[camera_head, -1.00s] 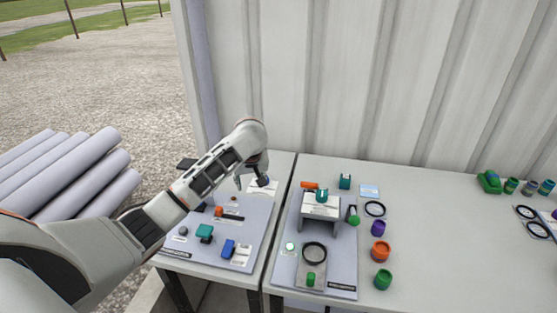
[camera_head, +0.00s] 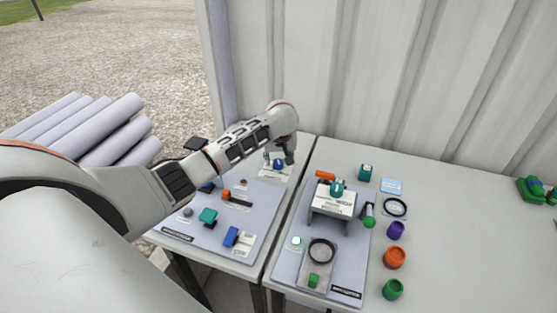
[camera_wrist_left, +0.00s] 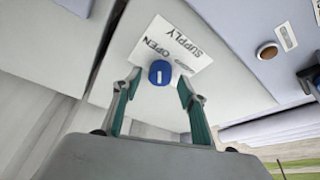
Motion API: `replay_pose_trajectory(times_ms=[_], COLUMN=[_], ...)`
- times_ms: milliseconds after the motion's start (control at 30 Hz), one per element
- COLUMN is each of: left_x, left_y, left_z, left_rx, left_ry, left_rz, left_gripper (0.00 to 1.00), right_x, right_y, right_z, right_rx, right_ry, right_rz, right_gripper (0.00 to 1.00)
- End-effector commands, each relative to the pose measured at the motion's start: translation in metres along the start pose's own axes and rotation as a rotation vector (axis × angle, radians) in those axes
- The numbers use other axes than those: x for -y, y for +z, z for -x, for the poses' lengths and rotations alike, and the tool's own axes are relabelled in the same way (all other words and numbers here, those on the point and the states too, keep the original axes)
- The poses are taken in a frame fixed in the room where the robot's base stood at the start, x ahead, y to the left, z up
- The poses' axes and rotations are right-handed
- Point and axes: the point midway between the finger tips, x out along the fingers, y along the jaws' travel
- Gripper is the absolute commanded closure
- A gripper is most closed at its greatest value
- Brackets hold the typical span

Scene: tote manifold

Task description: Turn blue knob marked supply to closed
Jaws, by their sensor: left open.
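My right gripper is not in view.
The right board (camera_head: 286,262) holds a grey stand (camera_head: 333,202). A corrugated wall (camera_head: 400,80) stands behind.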

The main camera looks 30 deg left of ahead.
Motion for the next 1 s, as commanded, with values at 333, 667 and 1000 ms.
replay_pose_trajectory(times_ms=[333,667,1000], left_x=[-0.0002,0.0,0.0016], left_y=[0.0,0.0002,0.0008], left_z=[-0.0072,-0.0072,-0.0079], left_rx=[-0.001,-0.001,0.001], left_ry=[0.0,0.0,0.029], left_rz=[0.0,0.0,-0.072], left_gripper=[0.58,0.96,0.96], right_x=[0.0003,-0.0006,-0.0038], right_y=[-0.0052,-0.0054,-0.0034], right_z=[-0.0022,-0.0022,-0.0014], right_rx=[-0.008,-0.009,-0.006], right_ry=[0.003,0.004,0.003], right_rz=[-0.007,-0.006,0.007], right_gripper=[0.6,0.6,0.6])
